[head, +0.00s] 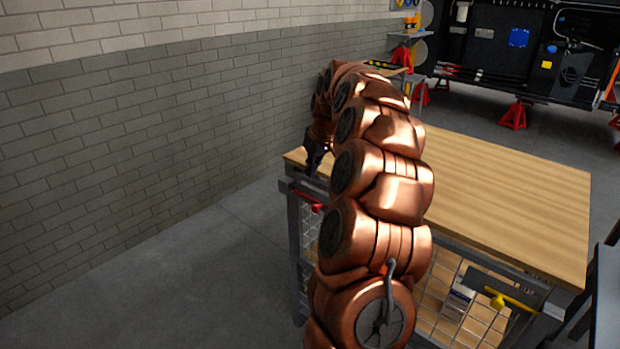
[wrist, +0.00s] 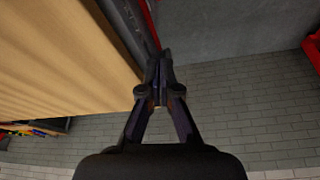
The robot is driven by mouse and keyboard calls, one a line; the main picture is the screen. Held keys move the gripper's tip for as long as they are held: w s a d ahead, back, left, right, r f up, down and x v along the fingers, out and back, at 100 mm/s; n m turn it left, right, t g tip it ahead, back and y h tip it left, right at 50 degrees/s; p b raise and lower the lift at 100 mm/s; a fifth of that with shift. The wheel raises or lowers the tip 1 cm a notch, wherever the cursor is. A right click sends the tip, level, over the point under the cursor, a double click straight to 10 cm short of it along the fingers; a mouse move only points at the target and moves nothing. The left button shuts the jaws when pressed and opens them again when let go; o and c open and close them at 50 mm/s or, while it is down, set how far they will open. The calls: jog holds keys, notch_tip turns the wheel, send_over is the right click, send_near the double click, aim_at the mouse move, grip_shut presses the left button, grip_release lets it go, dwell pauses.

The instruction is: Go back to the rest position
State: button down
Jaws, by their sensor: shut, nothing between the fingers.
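My gripper (head: 313,160) hangs at the left corner of the wooden workbench in the head view, below my copper-coloured arm, which arches up and over. In the wrist view my gripper (wrist: 158,72) shows its two dark fingers meeting at the tips, shut with nothing between them. The wooden bench top (wrist: 62,62) lies to the left of the fingers there. In the head view the bench top (head: 510,185) is bare where it shows; my arm hides part of its left side.
Under the bench are a wire mesh cage with a small box (head: 458,300), a red handle (head: 309,201) and a yellow handle (head: 512,301). A brick wall (head: 150,130) runs along the left, with clear floor (head: 215,270) before it. Red stands (head: 514,115) hold a dark chassis (head: 490,45) behind.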

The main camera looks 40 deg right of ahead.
jog(key=shift+s+r, duration=0.1)
jog(key=shift+r, duration=0.15)
dwell(0.6)
jog(key=s+a+r+n+g+y+p, duration=0.15)
jog(key=a+r, duration=0.25)
jog(key=a, duration=1)
jog(key=s+a+r+g+p, duration=0.2)
jog(key=s+a+p, duration=0.2)
jog(key=s+a, duration=1.1)
jog(key=s+a+f+g+p, duration=0.1)
jog(key=s+a+p, duration=0.1)
jog(key=s, duration=0.8)
jog(key=s+a+f+g+h+p, duration=0.1)
jog(key=s+a, duration=0.3)
jog(key=s, duration=0.7)
jog(key=shift+a+p, duration=0.35)
jog(key=shift+p, duration=0.4)
jog(key=shift+f+m+g, duration=0.1)
jog(key=shift+m+g, duration=0.15)
